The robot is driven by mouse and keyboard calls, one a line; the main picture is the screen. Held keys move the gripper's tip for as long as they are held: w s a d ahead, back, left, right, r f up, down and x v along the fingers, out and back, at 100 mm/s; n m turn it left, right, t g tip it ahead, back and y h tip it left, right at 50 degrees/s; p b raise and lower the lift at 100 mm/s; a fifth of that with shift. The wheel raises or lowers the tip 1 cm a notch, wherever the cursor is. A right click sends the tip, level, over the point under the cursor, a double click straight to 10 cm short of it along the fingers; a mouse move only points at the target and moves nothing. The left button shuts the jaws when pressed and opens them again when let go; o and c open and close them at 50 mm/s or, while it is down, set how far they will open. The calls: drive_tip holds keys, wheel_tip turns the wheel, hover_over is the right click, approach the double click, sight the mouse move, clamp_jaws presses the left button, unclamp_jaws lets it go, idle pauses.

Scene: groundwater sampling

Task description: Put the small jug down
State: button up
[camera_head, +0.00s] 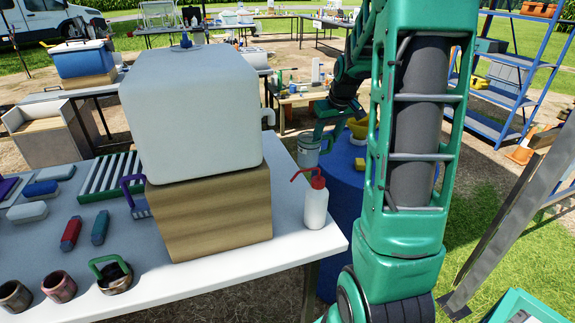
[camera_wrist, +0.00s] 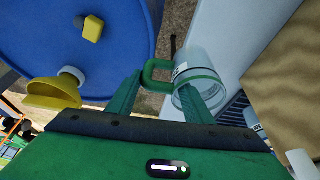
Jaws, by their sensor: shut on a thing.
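The small jug (camera_wrist: 203,72) is a clear cylinder with a green handle (camera_wrist: 152,76). My gripper (camera_wrist: 159,90) has its fingers on either side of the handle and is shut on it. In the head view the jug (camera_head: 308,152) hangs below my gripper (camera_head: 326,128), between the white table's right edge and the blue drum (camera_head: 341,205). In the wrist view the jug overlaps the table's edge, beside the blue drum top (camera_wrist: 45,35). Its height above either surface is hard to tell.
A yellow funnel (camera_wrist: 52,93) and a yellow block (camera_wrist: 93,29) are on the drum. A red-capped wash bottle (camera_head: 315,203) stands at the table's (camera_head: 200,285) right corner. Left of it, a large white container (camera_head: 192,105) sits on a wooden block (camera_head: 215,218).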

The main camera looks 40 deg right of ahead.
drive_tip(key=w+a, duration=0.3)
drive_tip(key=a, duration=0.8)
drive_tip(key=shift+f, duration=3.5)
drive_tip(key=o, duration=1.3)
drive_tip(key=shift+r, duration=0.1)
drive_tip(key=v, duration=1.2)
drive_tip(key=shift+a, duration=0.1)
